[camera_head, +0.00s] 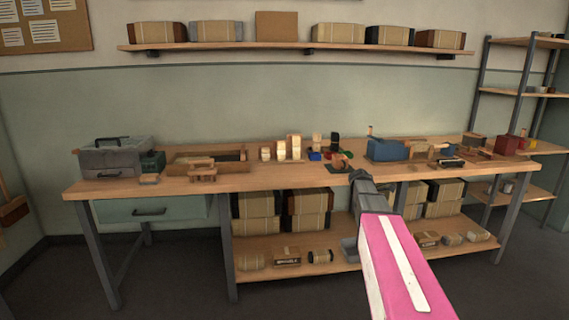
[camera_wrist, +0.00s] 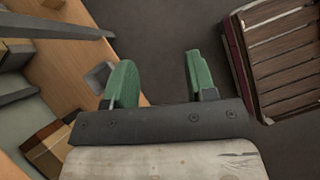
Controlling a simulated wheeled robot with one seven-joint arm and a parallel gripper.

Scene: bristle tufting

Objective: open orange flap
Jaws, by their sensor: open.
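I cannot make out a clear orange flap in either view. Small brown and orange-brown pieces (camera_head: 341,160) stand on the workbench (camera_head: 240,182) near its middle, too small to tell apart. My gripper (camera_wrist: 158,75) shows in the wrist view with two green fingers spread apart and nothing between them. In the head view my pink arm reaches up from the lower right, and its dark end is in front of the bench's front edge, hiding part of it.
A grey toolbox (camera_head: 110,157) stands at the bench's left end, a blue box (camera_head: 388,149) right of the middle. Boxes fill the lower shelf and the wall shelf (camera_head: 300,46). A slatted wooden thing (camera_wrist: 285,50) is at the right in the wrist view, beside bare dark floor.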

